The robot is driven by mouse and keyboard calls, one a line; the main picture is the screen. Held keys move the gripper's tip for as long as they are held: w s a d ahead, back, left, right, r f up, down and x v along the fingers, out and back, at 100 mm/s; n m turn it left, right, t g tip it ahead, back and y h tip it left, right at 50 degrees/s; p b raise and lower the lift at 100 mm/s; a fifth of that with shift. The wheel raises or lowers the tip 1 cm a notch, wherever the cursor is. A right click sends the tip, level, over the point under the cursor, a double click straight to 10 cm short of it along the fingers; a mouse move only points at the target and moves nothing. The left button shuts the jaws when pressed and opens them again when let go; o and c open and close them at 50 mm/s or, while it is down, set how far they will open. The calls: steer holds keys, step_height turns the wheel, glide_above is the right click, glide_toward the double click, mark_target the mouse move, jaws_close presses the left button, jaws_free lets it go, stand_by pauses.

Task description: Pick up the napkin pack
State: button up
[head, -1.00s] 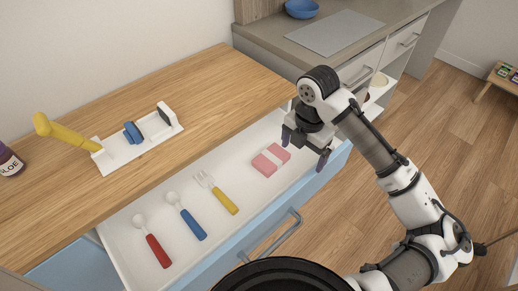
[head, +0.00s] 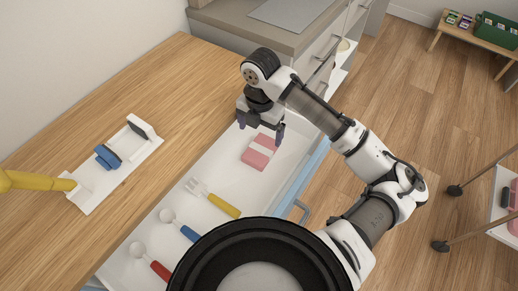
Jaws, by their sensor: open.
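The napkin pack (head: 258,153) is a small pink block with a pale band across its middle. It lies flat on the floor of the open white drawer (head: 226,170), towards the drawer's far end. My gripper (head: 261,133) points down just beyond and above the pack, with its two dark purple fingers spread apart and nothing between them. The fingertips are near the pack's far edge in the picture. I cannot tell their exact height above it.
A yellow fork (head: 215,198), a blue spoon (head: 180,225) and a red spoon (head: 150,262) lie in the same drawer, nearer me. The drawer's blue front (head: 306,185) borders open floor.

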mark_target(260, 150)
step_height(260, 150, down, 10)
steer(key=shift+r+p, duration=0.15)
steer(key=shift+p, duration=0.15)
steer(key=c, duration=1.1)
steer(key=shift+r, duration=0.15)
